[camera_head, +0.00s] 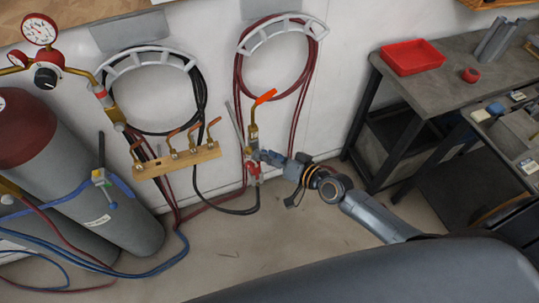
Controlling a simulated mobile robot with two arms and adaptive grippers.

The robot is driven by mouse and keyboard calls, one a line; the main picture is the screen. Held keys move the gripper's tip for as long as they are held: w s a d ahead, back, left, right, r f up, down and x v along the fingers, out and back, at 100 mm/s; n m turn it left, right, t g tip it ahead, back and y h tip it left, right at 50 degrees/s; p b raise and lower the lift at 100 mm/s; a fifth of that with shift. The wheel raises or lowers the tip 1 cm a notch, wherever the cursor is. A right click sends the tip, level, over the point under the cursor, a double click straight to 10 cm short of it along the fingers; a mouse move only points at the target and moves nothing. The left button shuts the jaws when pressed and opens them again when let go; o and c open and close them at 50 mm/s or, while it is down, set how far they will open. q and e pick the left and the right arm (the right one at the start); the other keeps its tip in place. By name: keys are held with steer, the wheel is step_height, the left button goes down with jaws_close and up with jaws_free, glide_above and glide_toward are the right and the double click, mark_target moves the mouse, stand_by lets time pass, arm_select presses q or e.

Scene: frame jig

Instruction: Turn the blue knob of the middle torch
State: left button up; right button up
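A wooden rail (178,161) on the wall holds several small brass fittings with orange levers (192,140). To its right, a brass torch-like piece (253,131) with an orange tip (265,97) stands upright, with a red part (252,168) below it. My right gripper (261,157) is at the lower end of this piece, beside or touching it. Its fingers are small here, and I cannot tell whether they are open or shut. I cannot make out a blue knob or tell which torch is the middle one. My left gripper is not in view.
Gas cylinders (85,180) with a gauge (40,30) stand at the left. Black and dark red hoses hang on wall racks (150,60), and hoses trail on the floor. A dark workbench (450,75) with a red tray (412,56) stands at the right.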

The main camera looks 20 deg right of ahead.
steer(key=v, duration=1.2)
stand_by(0.5)
steer(key=s+d+f+g+h+b, duration=0.1)
steer(key=s+d+f+h, duration=0.15)
steer(key=f, duration=0.85)
steer(key=s+d+f+n+g+h+b, duration=0.1)
steer(key=s+d+f+g+h+b, duration=0.2)
steer(key=f, duration=0.8)
steer(key=s+d+f+h, duration=0.1)
steer(key=s+d+f, duration=0.25)
steer(key=f, duration=0.65)
steer(key=s+a+f+n+g+b, duration=0.1)
steer(key=s+a+f+n+g, duration=0.1)
steer(key=s+f, duration=0.7)
steer(key=s+a+f+n+g+b, duration=0.1)
steer(key=s+a+f+g, duration=0.4)
steer(key=s+f, duration=0.5)
steer(key=s+n+h, duration=0.1)
steer(key=s, duration=0.3)
steer(key=shift+s, duration=0.1)
